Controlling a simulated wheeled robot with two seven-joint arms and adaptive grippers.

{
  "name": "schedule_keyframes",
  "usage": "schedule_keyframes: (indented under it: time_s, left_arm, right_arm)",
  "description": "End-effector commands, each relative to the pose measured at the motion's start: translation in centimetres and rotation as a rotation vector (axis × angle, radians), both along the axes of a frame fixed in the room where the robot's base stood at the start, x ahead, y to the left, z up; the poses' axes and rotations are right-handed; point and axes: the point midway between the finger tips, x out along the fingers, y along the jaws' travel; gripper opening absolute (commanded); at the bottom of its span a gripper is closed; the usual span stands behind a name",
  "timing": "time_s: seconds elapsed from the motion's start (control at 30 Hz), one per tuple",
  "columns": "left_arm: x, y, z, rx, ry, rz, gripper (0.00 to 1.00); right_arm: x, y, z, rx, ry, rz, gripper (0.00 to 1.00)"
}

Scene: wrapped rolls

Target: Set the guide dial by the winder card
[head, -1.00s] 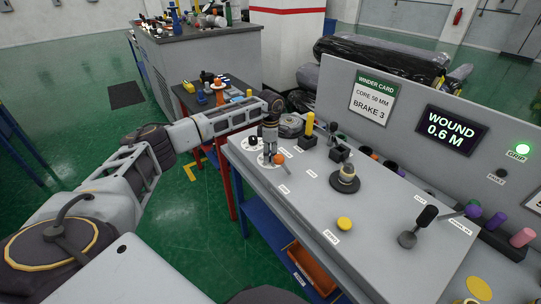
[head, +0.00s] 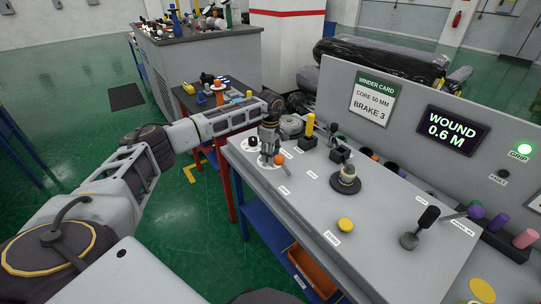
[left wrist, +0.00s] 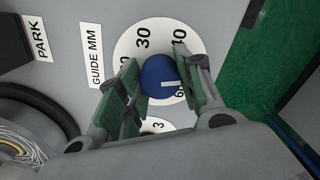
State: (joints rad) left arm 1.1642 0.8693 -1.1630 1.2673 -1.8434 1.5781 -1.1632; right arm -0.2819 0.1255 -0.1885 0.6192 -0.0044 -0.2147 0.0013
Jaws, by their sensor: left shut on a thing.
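The winder card (head: 371,100) on the upright panel reads "CORE 50 MM" and "BRAKE 3". The guide dial's blue knob (left wrist: 158,77) sits on a white scale (left wrist: 125,46) beside the label "GUIDE MM" (left wrist: 92,54). The numbers 30 and 40 show, and another is partly covered by a finger. The knob's white mark points right in the left wrist view, toward that covered number. My left gripper (left wrist: 158,82) has its green-padded fingers on both sides of the knob, shut on it. It also shows at the console's far left corner (head: 268,156). My right gripper is out of view.
An orange knob (head: 279,159) stands close by the left gripper. A yellow-topped lever (head: 309,128), a round spindle (head: 347,178) and a yellow button (head: 345,225) stand on the console. A green lamp (head: 523,148) is lit.

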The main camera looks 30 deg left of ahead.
Motion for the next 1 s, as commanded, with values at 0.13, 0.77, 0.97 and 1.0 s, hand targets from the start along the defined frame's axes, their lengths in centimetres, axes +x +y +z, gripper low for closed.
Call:
schedule_keyframes:
  time_s: [0.13,0.77,0.97,1.0]
  left_arm:
    - [0.2,0.1,0.3,-0.001,-0.007,0.002,0.12]
    - [0.0,0.0,0.1,0.000,-0.002,0.002,0.58]
    - [0.1,0.0,1.0,-0.001,-0.003,0.002,0.58]
    - [0.1,0.0,1.4,-0.001,-0.003,0.002,0.58]
  right_arm:
    - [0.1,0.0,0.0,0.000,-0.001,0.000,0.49]
    - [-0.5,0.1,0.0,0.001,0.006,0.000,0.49]
    - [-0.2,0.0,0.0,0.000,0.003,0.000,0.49]
    - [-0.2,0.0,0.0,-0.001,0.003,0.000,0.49]
